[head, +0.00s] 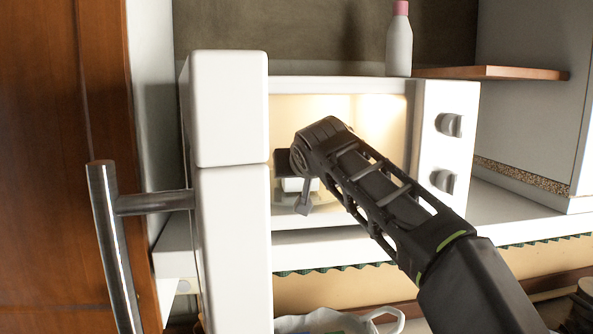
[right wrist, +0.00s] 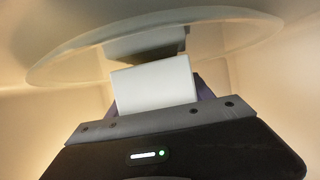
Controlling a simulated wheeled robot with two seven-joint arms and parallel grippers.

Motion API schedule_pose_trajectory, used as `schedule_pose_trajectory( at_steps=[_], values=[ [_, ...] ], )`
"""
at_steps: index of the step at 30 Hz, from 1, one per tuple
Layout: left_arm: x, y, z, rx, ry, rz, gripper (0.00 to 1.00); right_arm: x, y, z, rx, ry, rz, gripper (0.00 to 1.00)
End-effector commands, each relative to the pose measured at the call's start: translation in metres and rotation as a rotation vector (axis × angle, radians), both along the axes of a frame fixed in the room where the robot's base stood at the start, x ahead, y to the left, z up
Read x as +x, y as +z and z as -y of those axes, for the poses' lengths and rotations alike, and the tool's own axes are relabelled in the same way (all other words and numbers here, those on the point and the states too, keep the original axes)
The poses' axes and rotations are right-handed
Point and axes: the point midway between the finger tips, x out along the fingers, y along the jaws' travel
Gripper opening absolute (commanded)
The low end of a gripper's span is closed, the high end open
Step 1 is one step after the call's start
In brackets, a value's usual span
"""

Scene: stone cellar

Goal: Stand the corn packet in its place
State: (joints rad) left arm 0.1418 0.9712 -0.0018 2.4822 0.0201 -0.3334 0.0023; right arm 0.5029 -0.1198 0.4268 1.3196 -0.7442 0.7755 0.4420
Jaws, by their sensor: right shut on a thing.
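The corn packet appears as a plain white block in the right wrist view (right wrist: 152,86) and as a small white patch in the head view (head: 297,185). My right gripper (head: 306,196) is inside the lit microwave (head: 430,190), shut on the packet; it also shows in the right wrist view (right wrist: 152,112). The glass turntable (right wrist: 75,68) lies just past the packet, with a dark reflection in it. I cannot tell whether the packet touches the glass. My forearm hides part of the cavity. My left gripper is not in view.
The microwave door (head: 232,230) stands open at the left, with a metal bar handle (head: 108,230). A white bottle with a pink cap (head: 399,45) stands above at the back. A wooden shelf (head: 490,73) is at the right.

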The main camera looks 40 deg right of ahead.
Motion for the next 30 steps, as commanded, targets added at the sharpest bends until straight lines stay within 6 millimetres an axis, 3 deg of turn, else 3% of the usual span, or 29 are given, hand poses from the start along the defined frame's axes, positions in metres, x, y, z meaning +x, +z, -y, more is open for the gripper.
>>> schedule_pose_trajectory(
  at_steps=[6,7,12,15,26,30],
  values=[
    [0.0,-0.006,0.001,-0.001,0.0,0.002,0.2,0.0,-0.005,0.0,-0.001,0.001,0.003,0.0],
    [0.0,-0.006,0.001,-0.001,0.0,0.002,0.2,0.0,-0.006,0.0,-0.001,0.0,0.0,0.61],
    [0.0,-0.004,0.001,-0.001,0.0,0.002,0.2,0.0,-0.004,0.0,-0.001,0.0,0.0,0.75],
    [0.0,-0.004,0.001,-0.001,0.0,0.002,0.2,0.0,-0.004,0.0,-0.001,0.0,0.0,0.82],
    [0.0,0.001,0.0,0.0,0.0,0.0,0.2,0.0,0.002,0.0,-0.001,0.0,0.0,0.82],
    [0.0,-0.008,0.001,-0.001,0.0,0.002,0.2,-0.012,0.004,-0.007,-0.002,0.001,0.002,0.82]
  ],
)
